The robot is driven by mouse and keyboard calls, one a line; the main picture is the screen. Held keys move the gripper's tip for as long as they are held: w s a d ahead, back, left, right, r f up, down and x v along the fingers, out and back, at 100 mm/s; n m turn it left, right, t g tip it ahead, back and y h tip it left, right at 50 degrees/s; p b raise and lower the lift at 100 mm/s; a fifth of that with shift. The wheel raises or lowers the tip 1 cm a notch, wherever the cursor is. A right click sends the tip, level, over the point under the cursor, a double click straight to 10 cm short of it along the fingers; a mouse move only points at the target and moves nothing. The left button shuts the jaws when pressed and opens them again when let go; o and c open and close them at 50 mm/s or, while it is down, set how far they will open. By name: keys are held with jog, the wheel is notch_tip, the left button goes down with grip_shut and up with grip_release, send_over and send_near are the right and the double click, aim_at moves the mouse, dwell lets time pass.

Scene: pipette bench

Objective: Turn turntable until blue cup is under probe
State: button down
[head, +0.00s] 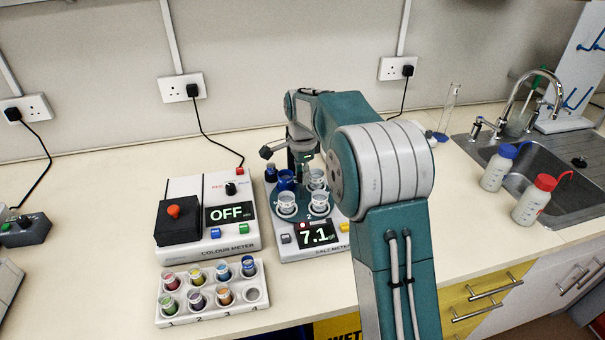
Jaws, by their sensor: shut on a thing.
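The round turntable (303,213) sits on the salt meter (284,251) and carries several cups. The blue cup (286,180) stands at its back left. White cups stand at the front left (287,203), front right (319,203) and back right (317,177). My gripper (300,162) points down over the back middle of the turntable, close beside the blue cup. It is shut on what appears to be part of the turntable; the contact is small and partly hidden. I cannot make out the probe's tip, or which cup is under it.
The salt meter's display (317,234) reads 7.1. The colour meter (207,215), showing OFF, stands to the left, with a rack (213,305) of coloured cups in front. Two wash bottles (497,168) (535,199) stand by the sink (560,160). My arm hides the counter right of the turntable.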

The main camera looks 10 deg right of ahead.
jog(key=shift+a+f+m, duration=0.1)
jog(key=shift+f+m, duration=0.05)
jog(key=shift+m, duration=1.4)
jog(key=shift+f+m, duration=0.1)
jog(key=shift+m, duration=1.75)
jog(key=shift+c, duration=1.7)
grip_release()
jog(key=shift+w+r, duration=0.1)
notch_tip(320, 180, up, 12)
